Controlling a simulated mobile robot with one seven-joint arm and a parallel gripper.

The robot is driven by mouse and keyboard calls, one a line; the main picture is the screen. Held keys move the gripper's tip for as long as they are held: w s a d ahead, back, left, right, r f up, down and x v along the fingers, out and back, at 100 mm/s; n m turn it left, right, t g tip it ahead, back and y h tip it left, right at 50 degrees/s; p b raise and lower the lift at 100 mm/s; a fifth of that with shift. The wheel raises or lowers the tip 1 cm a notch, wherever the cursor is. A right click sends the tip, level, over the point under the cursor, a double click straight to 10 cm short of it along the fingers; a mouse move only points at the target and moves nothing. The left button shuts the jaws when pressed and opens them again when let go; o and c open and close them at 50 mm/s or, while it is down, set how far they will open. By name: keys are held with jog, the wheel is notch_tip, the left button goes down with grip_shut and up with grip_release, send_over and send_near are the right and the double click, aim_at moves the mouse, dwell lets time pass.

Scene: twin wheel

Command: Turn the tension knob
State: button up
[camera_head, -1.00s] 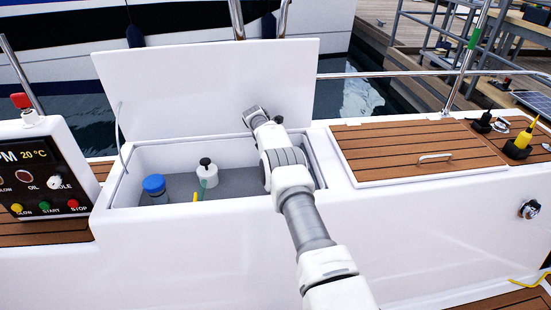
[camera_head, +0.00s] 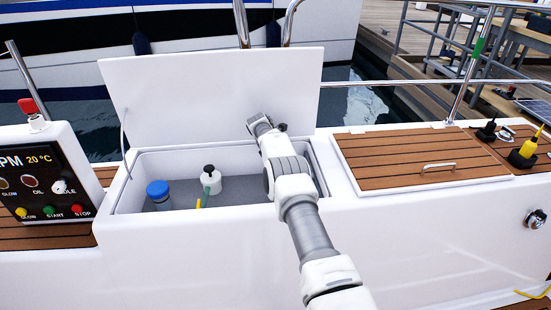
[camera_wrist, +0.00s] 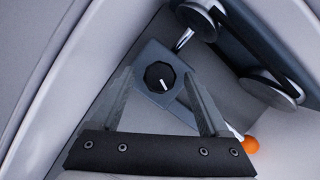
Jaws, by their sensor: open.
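A black faceted knob (camera_wrist: 159,77) with a white pointer line sits on a blue-grey bracket (camera_wrist: 165,60) in the wrist view. My gripper (camera_wrist: 165,90) is open, with one finger on each side of the knob in the picture. I cannot tell how far the fingertips are above it, and no contact is visible. In the head view my arm reaches into the open locker (camera_head: 225,200) at its right end.
Shiny pulleys (camera_wrist: 268,88) on a dark belt lie close to the right of the knob. An orange ball-shaped end (camera_wrist: 250,145) is near the right finger's base. The locker also holds a blue-capped container (camera_head: 158,194) and a white bottle (camera_head: 210,180). The raised lid (camera_head: 200,95) stands behind.

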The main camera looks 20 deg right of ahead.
jog(key=p+v, duration=0.6)
jog(key=v, duration=1.1)
jog(key=shift+r, duration=0.1)
